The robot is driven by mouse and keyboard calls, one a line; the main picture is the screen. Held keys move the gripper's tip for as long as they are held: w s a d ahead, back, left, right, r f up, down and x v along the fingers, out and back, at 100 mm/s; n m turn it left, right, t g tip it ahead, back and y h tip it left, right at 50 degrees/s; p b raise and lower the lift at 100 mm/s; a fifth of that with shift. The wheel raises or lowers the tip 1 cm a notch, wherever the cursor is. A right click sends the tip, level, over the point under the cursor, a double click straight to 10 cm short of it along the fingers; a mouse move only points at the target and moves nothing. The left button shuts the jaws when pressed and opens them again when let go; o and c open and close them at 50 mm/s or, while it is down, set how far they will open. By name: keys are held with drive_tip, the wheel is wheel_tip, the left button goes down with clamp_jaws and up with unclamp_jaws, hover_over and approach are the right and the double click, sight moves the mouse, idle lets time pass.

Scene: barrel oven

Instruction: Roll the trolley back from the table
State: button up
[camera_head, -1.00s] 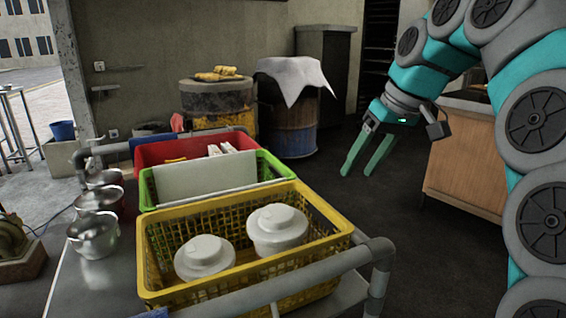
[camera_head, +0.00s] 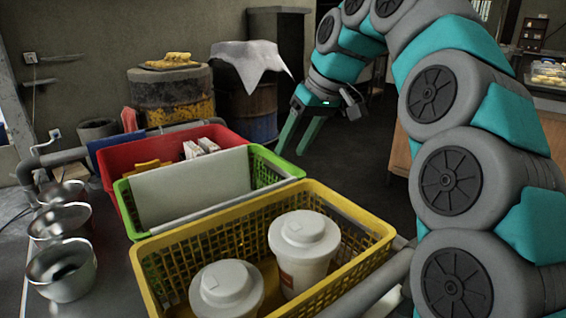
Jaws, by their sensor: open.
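The trolley fills the lower left, with a grey tube rail (camera_head: 375,283) at its near right and another tube at its far end. On it stand a yellow basket (camera_head: 372,232) with two white lidded cups, a green basket (camera_head: 283,166) with a white board, and a red basket (camera_head: 108,158) with small boxes. Several metal pots (camera_head: 62,268) stand on a grey metal top at the left. I cannot tell whether that top is the table or the trolley. My gripper (camera_head: 294,147) is open and empty, beyond the baskets, apart from the trolley rails, fingers pointing down. My arm hides part of the right side.
Behind the trolley stand a barrel oven (camera_head: 172,95) with yellow food on top and a blue barrel (camera_head: 243,105) under a white cloth. A wooden counter (camera_head: 402,165) stands at the right. Dark floor between the barrels and counter is clear.

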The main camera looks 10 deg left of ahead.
drive_tip(key=shift+x, duration=2.2)
clamp_jaws()
